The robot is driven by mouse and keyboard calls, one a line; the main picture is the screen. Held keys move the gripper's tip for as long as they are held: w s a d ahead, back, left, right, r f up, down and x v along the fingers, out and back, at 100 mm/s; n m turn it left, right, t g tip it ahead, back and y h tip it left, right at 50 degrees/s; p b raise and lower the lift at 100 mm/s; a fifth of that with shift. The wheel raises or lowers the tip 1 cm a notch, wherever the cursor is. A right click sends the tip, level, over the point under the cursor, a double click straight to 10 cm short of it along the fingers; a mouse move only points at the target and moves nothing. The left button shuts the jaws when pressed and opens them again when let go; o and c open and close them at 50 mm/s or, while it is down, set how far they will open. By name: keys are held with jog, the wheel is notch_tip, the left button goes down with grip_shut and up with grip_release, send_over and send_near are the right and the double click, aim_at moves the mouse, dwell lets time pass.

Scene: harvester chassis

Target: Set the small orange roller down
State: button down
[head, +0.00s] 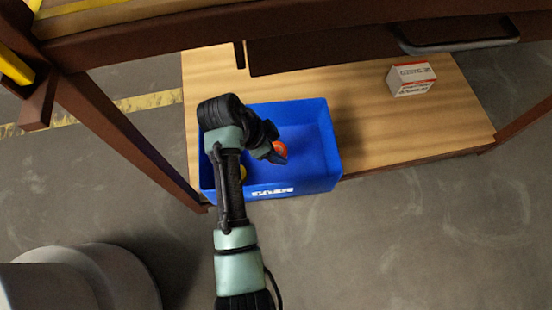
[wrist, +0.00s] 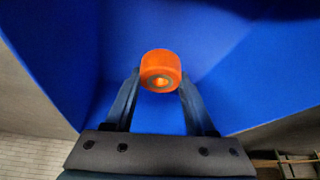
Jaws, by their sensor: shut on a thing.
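The small orange roller (wrist: 160,66) is a short orange cylinder with a grey-rimmed hole in its end. In the wrist view it sits between the two fingertips of my gripper (wrist: 158,80), which is shut on it. Blue walls of the bin fill the view behind it. In the head view the roller (head: 280,149) shows as a small orange patch beside my gripper (head: 275,156), over the inside of the blue bin (head: 325,150). My arm hides part of the bin. I cannot tell how high the roller is above the bin floor.
The bin stands on a wooden board (head: 400,135) near its front edge. A yellow thing (head: 243,172) lies in the bin, partly hidden by my arm. A white and red box (head: 411,78) stands at the right. Brown frame beams (head: 120,125) pass above and at the left.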

notch_tip(320, 180, down, 4)
jog(key=b, duration=0.3)
jog(key=shift+c, duration=1.2)
grip_release()
jog(key=p+v, duration=0.9)
jog(key=v, duration=0.3)
